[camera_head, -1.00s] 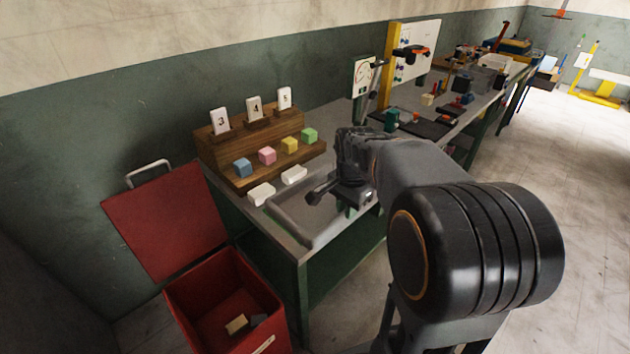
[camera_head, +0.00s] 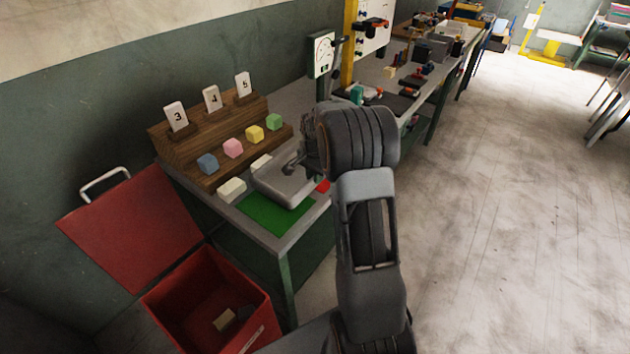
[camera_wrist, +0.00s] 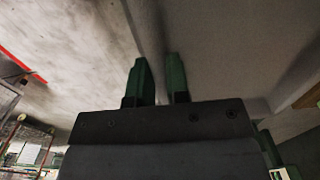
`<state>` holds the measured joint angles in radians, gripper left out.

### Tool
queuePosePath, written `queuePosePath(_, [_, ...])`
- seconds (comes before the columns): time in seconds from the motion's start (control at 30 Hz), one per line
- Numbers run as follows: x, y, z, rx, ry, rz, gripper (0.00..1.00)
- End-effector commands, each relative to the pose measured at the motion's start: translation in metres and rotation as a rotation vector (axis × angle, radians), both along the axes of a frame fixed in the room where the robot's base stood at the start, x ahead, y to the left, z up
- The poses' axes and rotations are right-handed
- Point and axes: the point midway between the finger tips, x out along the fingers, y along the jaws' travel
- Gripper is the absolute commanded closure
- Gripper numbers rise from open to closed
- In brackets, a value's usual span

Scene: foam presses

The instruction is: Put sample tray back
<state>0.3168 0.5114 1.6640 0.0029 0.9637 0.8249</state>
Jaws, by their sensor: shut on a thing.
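The grey sample tray (camera_head: 283,192) is shallow and rimmed, and it shows in the head view above the near end of the bench. No contents show in it. A green mat (camera_head: 272,214) lies bare on the bench in front of it. My gripper (camera_head: 297,163) is at the tray's far right side, partly hidden by my arm. In the wrist view, my two green fingers (camera_wrist: 159,82) are shut on the tray's wall (camera_wrist: 150,32). I cannot tell the exact gap between tray and bench.
A wooden rack (camera_head: 215,133) with number cards stands behind, with coloured cubes (camera_head: 233,148) on its step. A white block (camera_head: 231,189) lies left of the tray; another (camera_head: 261,162) is close behind it. An open red bin (camera_head: 210,305) stands below the bench's left end.

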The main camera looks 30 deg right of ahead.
Motion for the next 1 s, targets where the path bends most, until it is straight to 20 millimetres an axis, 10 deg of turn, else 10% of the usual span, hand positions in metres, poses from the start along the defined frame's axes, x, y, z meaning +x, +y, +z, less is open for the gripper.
queuePosePath(1.0, [0.009,-0.005,-0.049,0.000,0.000,0.001,1.00])
